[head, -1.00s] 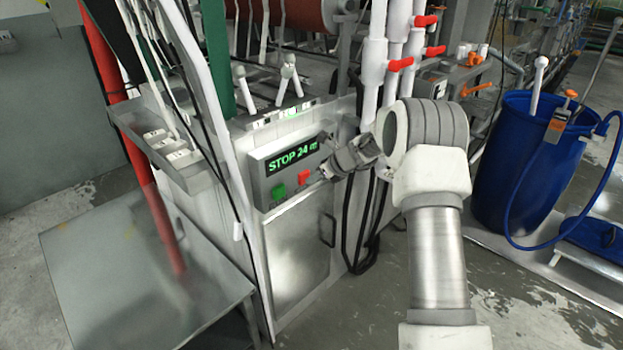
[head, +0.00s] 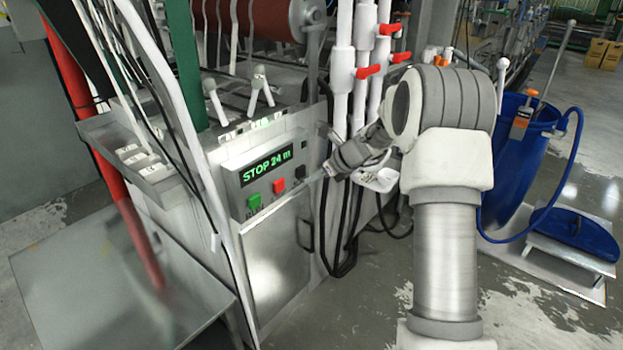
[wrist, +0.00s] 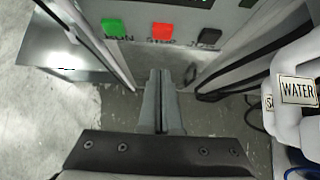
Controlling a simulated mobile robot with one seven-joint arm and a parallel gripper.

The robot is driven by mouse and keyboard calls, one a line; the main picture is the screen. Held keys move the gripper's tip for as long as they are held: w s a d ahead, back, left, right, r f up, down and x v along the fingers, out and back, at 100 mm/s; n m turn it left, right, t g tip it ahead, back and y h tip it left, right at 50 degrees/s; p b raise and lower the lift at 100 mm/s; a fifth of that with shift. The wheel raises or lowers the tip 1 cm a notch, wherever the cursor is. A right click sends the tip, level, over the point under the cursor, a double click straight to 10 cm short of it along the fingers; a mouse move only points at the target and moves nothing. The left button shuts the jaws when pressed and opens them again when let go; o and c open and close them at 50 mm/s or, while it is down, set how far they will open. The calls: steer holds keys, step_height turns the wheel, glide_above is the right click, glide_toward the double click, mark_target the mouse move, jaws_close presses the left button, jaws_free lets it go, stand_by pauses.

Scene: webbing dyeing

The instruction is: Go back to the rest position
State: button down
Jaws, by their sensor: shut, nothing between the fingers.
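My gripper (head: 325,172) is in front of the right edge of the control box (head: 262,163), near its black button, in the head view. In the wrist view my gripper (wrist: 160,78) is shut and empty, with its fingers together, pointing toward the panel. The box display reads "STOP 24 m". A green button (wrist: 113,28), a red button (wrist: 161,31) and a black button (wrist: 208,38) show beyond the fingertips. A gap to the panel seems to show, but I cannot tell its size.
White pipes with red valve handles (head: 368,72) stand behind my arm. A white part labelled WATER (wrist: 297,91) is right of my gripper. A blue barrel (head: 520,165) with a hose stands at right. A metal table (head: 90,280) is at lower left. Wet concrete floor lies in front.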

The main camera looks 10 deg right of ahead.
stand_by(0.3)
steer(key=s+a+r+n+g+h+p, duration=0.15)
steer(key=s+a+r+n, duration=0.25)
steer(key=s+r+n, duration=0.4)
steer(key=s+a+r+n+p, duration=0.3)
steer(key=s+r+n, duration=0.3)
steer(key=s+r, duration=0.4)
steer(key=s+r+n+h+p, duration=0.2)
steer(key=s+n, duration=0.5)
steer(key=s, duration=0.4)
steer(key=s+d+r+n+h+p, duration=0.1)
steer(key=s+r+n+p, duration=0.1)
steer(key=s+n, duration=0.5)
steer(key=s+r, duration=0.1)
steer(key=s, duration=0.4)
steer(key=shift+s+d+n+h, duration=0.2)
steer(key=shift+d+n+h, duration=0.1)
steer(key=shift+n+h, duration=0.1)
